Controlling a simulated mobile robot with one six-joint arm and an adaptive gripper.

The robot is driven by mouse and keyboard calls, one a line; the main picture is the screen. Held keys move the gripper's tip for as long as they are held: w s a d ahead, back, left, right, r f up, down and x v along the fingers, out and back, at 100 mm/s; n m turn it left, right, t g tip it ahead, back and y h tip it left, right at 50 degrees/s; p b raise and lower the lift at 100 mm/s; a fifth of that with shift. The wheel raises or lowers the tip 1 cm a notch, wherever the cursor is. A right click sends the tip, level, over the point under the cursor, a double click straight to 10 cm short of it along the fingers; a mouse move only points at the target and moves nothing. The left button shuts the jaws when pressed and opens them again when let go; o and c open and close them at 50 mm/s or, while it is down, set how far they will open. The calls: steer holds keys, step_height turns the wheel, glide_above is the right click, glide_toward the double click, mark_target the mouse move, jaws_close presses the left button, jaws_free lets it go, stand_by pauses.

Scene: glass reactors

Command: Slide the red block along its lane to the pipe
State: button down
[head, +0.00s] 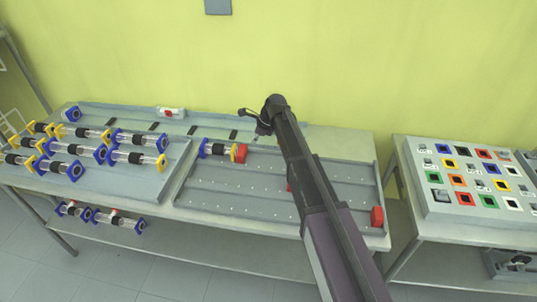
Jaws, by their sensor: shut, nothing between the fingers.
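Three red blocks show on the grey lane board (270,205). One red block (241,153) sits at the back left, against the yellow end of a clear and black pipe (216,149). Another red block (377,216) is at the board's right end, near the front. The third red block (289,187) is mostly hidden behind my arm. I cannot tell which one the task means. My gripper (258,124) is shut and empty, above the back edge of the board, behind and right of the block at the pipe. Its fingertips are small and dark here.
A rack of several clear pipes with blue and yellow ends (120,165) fills the table's left side. A white and red part (172,113) lies on the back ledge. More pipes (100,217) are on the lower shelf. A button panel (475,180) stands on a separate table at right.

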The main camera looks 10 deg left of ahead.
step_height(320, 180, up, 3)
steer(key=shift+f+p, duration=0.15)
steer(key=shift+p, duration=0.95)
steer(key=shift+d, duration=0.1)
steer(key=s+d+f+n+h, duration=0.1)
steer(key=s+d+n+h, duration=0.1)
steer(key=s+d+n, duration=0.7)
steer(key=s+d+f+n+h, duration=0.1)
steer(key=s+d+n+h, duration=0.2)
steer(key=s+d+n, duration=0.6)
steer(key=s+d, duration=0.4)
steer(key=d, duration=0.4)
steer(key=s+d, duration=0.4)
steer(key=d, duration=0.4)
